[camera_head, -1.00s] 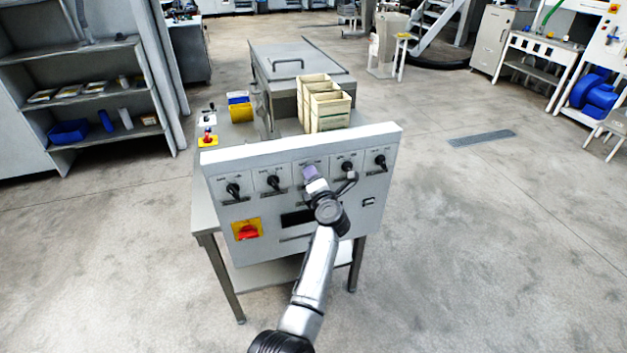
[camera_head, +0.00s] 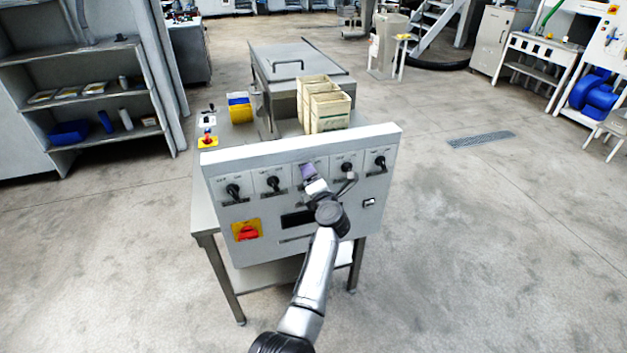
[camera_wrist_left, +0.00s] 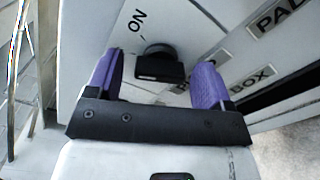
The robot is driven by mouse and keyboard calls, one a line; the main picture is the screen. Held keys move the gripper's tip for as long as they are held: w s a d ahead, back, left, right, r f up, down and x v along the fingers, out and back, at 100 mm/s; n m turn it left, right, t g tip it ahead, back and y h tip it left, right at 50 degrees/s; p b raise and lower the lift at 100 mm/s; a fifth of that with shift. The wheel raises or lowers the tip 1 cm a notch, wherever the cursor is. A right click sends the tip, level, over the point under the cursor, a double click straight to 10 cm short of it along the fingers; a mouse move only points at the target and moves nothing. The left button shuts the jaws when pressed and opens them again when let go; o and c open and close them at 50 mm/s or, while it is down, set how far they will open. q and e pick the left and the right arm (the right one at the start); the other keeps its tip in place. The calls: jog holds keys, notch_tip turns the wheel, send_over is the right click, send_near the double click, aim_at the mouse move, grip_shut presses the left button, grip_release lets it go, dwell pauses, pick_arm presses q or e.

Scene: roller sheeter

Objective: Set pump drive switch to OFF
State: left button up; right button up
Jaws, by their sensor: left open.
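The control panel (camera_head: 330,225) has a row of black rotary switches, with two at the left (camera_head: 233,190) (camera_head: 273,183) and two at the right (camera_head: 347,167) (camera_head: 380,162). The middle switch is hidden behind my left gripper (camera_head: 308,175) in the head view. In the left wrist view, my open left gripper (camera_wrist_left: 158,82) has its purple fingers on either side of a black switch knob (camera_wrist_left: 160,65), with an ON mark (camera_wrist_left: 137,20) beside it. Contact is not clear. The label beside the knob is mostly hidden by a finger, so its name cannot be read. My right gripper is not in view.
A red knob on a yellow plate (camera_head: 247,231) is at the panel's lower left. Wooden boxes (camera_head: 327,110) stand behind the panel. A red button on a yellow base (camera_head: 208,139) is on the table.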

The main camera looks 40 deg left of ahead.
pick_arm(q)
jog(key=p+v, duration=0.1)
jog(key=v, duration=0.6)
jog(key=shift+s+d+p, duration=0.15)
jog(key=shift+d+p, duration=0.05)
jog(key=shift+p, duration=0.2)
dwell(0.4)
